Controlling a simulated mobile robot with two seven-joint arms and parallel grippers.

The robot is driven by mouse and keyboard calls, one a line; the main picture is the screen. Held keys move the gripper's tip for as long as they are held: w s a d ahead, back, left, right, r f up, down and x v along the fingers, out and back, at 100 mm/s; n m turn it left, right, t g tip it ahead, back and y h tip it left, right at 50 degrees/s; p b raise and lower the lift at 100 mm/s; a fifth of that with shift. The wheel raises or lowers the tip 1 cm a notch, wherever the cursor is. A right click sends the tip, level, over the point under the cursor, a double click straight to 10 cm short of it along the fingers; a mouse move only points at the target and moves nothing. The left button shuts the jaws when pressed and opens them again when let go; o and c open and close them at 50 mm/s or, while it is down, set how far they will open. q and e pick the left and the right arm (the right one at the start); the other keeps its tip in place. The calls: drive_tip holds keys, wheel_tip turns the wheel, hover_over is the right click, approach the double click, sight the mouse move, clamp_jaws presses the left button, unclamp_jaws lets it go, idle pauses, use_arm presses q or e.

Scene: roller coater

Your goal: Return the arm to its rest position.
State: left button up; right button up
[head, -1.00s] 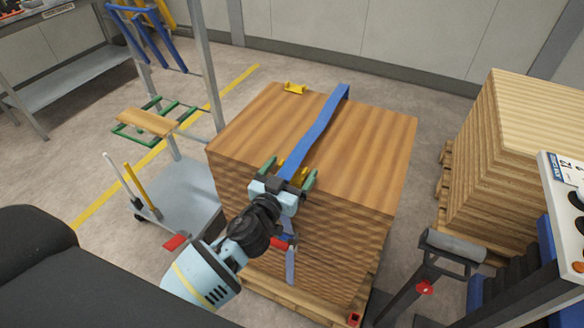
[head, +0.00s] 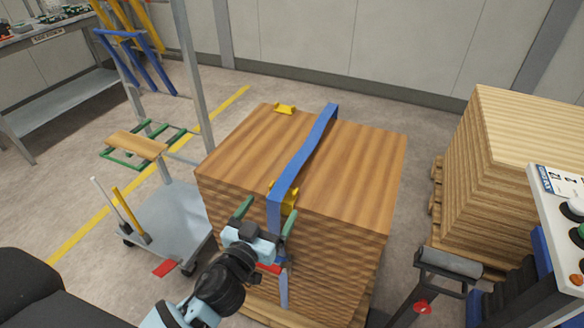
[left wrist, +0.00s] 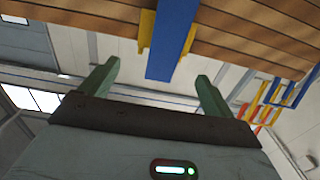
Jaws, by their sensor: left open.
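My left gripper (head: 264,220) is in front of the near top edge of a wood-panel stack (head: 352,168). Its two green fingers are spread apart and hold nothing. In the left wrist view the open fingers (left wrist: 155,85) point up towards the strap (left wrist: 173,40) and the yellow protector (left wrist: 146,32). My right gripper shows in no frame.
A second wood stack (head: 500,160) stands at the right, near a roller stand (head: 450,263) and a control panel (head: 565,205). A grey cart (head: 170,218) stands at the left. Open floor lies behind.

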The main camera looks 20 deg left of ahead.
drive_tip(key=shift+s, duration=0.15)
use_arm(q)
drive_tip(key=s+f+g+p, duration=0.1)
drive_tip(key=s+f+g, duration=0.2)
drive_tip(key=s+f, duration=0.3)
drive_tip(key=s+f+g+p, duration=0.2)
drive_tip(key=s+f, duration=0.3)
drive_tip(key=s, duration=1)
drive_tip(key=s+f+m+g+p, duration=0.1)
drive_tip(key=s+f+g, duration=0.3)
drive_tip(key=s, duration=0.7)
wheel_tip(320, 180, down, 3)
drive_tip(key=shift+a+r+h+p, duration=0.15)
drive_tip(key=shift+a+h+p, duration=0.1)
drive_tip(key=shift+h+p, duration=0.15)
use_arm(e)
drive_tip(key=w+r+t, duration=0.1)
drive_tip(key=w+r, duration=0.3)
drive_tip(key=r, duration=0.2)
drive_tip(key=shift+d, duration=0.4)
drive_tip(key=shift+a+r, duration=0.1)
drive_tip(key=shift+a, duration=0.05)
